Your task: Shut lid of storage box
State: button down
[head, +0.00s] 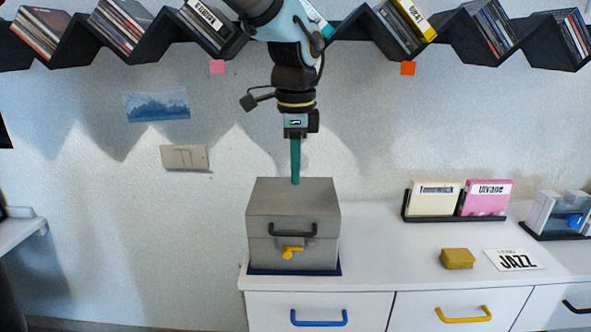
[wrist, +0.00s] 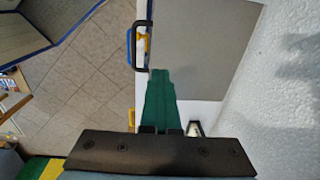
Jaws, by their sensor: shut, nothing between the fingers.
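The grey storage box (head: 263,252) stands on the white cabinet at its left end. Its lid (head: 292,195) lies level on the body, and I see no clear gap at the front seam. A black handle (head: 292,230) and a yellow latch (head: 292,252) are on the front. My gripper (head: 295,183) points down over the rear part of the lid, its green fingers shut and empty. I cannot tell whether the tips touch the lid. The wrist view shows the grey lid (wrist: 206,45), the black handle (wrist: 141,45) and the green fingers of my gripper (wrist: 160,72).
A dark blue mat (head: 330,270) lies under the box. A zigzag disc shelf (head: 455,38) runs along the wall above.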

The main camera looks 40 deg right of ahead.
jog(key=c, duration=1.6)
grip_release()
jog(key=c, duration=0.9)
grip_release()
jog(key=shift+r, duration=0.1)
jog(key=r, duration=0.3)
jog(key=r+b, duration=0.1)
jog(key=r, duration=0.6)
jog(key=shift+s+a+r+b, duration=0.25)
jog(key=shift+s+r+b, duration=0.05)
